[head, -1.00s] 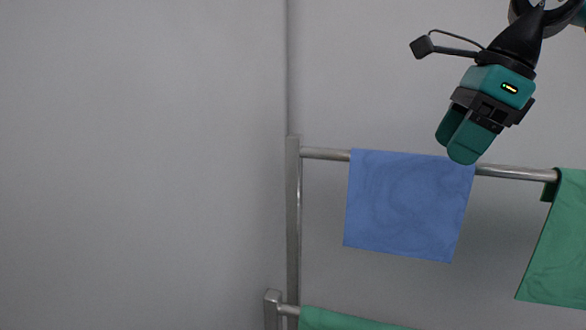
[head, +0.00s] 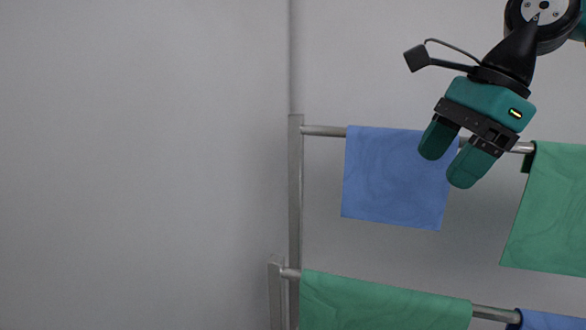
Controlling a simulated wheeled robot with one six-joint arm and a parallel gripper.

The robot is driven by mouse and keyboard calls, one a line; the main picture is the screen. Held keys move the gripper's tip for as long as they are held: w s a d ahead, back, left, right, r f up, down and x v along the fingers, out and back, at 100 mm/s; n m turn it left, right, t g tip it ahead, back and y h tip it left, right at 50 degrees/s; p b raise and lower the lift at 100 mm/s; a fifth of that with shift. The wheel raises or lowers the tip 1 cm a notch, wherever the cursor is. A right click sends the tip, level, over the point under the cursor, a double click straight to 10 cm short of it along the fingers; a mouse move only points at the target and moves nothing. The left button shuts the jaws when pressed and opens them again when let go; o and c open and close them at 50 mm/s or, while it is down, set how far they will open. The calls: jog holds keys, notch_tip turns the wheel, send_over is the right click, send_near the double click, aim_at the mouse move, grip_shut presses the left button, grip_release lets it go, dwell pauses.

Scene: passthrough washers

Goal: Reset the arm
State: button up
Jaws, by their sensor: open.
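My gripper (head: 448,172) is at the upper right of the head view, pointing down and to the left. Its two green fingers are apart with nothing between them. In the picture it overlaps the right edge of a blue cloth (head: 390,180) that hangs over the upper rail. I cannot tell how far the fingers are in front of the cloth. A small dark camera (head: 416,58) sticks out on a bracket from my wrist.
A metal rack has an upper rail (head: 324,130) and a lower rail (head: 494,314). A green cloth (head: 550,210) hangs at the right of the upper rail. Another green cloth (head: 385,302) and a blue cloth (head: 548,320) hang on the lower one. The left side shows bare grey wall.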

jog(key=s+a+f+n+b, duration=0.1)
jog(key=s+f+n+b, duration=0.4)
jog(key=f+n, duration=0.3)
jog(key=s+a+f+n+b, duration=0.2)
jog(key=s+f+n+b, duration=0.3)
jog(key=f+n, duration=0.3)
jog(key=s+a+f+n+g+b, duration=0.1)
jog(key=s+f+n+b, duration=0.4)
jog(key=f, duration=0.9)
jog(key=n, duration=0.3)
jog(key=shift+s+a+f+n, duration=0.15)
jog(key=shift+s+a+n, duration=0.25)
